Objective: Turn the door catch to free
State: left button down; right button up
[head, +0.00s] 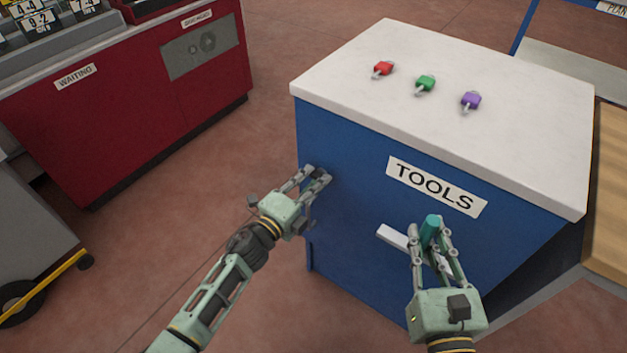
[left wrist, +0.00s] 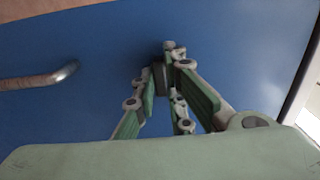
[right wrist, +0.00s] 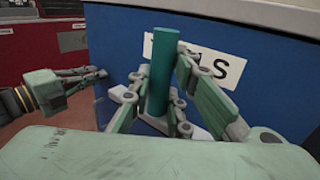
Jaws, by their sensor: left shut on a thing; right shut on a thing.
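A blue cabinet (head: 350,190) carries a white TOOLS sign (head: 436,187) on its front. My left gripper (head: 318,175) is at the left part of that front, shut on a small dark piece (left wrist: 159,77) against the blue face, apparently the door catch. The fingers hide most of it, so its turn cannot be told. My right gripper (head: 433,240) is shut on an upright teal cylinder (head: 431,231), below the sign. The cylinder also shows between the fingers in the right wrist view (right wrist: 162,80).
A pale flat strip (head: 392,236) lies behind the right gripper, partly hidden. A bent metal handle (left wrist: 40,79) shows in the left wrist view. Red, green (head: 425,83) and purple padlock-like pieces lie on the white cabinet top (head: 350,75). A red counter (head: 140,110) stands left, with open floor between.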

pick_arm(q)
jog(key=c, duration=1.8)
grip_release()
jog(key=v, duration=1.2)
jog(key=shift+f, duration=0.1)
